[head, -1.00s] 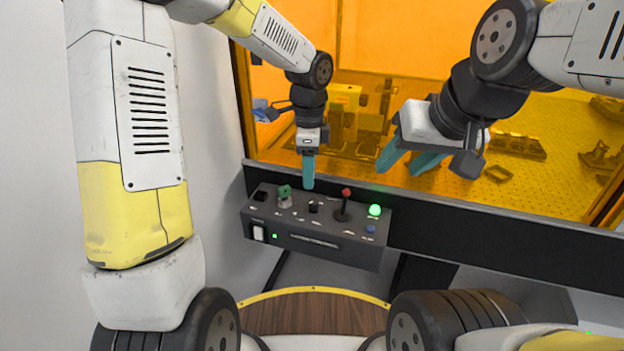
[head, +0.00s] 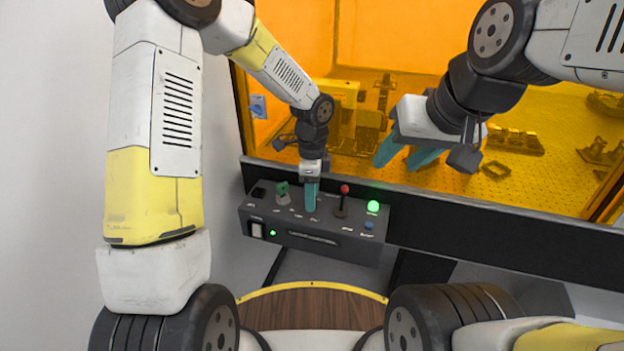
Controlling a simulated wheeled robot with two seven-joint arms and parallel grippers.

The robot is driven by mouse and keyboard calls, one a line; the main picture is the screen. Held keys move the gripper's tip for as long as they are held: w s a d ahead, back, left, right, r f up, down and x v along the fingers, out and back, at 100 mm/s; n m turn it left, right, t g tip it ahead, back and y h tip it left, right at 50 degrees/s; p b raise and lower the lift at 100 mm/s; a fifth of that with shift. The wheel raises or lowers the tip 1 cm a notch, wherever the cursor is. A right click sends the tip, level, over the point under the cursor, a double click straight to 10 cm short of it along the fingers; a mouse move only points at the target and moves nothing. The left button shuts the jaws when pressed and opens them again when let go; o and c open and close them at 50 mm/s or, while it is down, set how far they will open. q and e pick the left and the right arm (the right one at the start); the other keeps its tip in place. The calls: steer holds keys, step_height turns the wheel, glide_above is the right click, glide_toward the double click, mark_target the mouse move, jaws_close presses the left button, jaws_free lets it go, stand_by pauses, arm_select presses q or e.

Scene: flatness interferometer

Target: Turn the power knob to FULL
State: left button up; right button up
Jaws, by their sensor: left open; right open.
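The control panel (head: 330,254) is a dark grey sloped box below the orange window. My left gripper (head: 311,208) points down over the middle of the panel, between the green key switch (head: 282,190) and the red-tipped lever (head: 343,202). Its teal fingers cover the place of a small black knob, likely the power knob, so the knob and its setting are hidden. The jaws are open, seen edge-on; I cannot tell whether they touch the knob. My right gripper (head: 405,158) is open and empty, up to the right of the panel before the window.
A lit green lamp (head: 373,206) and a blue button (head: 368,225) sit at the panel's right. A white rocker switch (head: 257,231) is on its front left. Behind the orange window (head: 420,45) stand optical parts. A round wooden surface (head: 310,310) lies below.

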arm_select(q)
steer(key=shift+c, duration=0.2)
jaws_close()
steer(key=shift+n, duration=0.4)
steer(key=n, duration=1.3)
stand_by(0.4)
steer(key=shift+o, duration=0.2)
jaws_free()
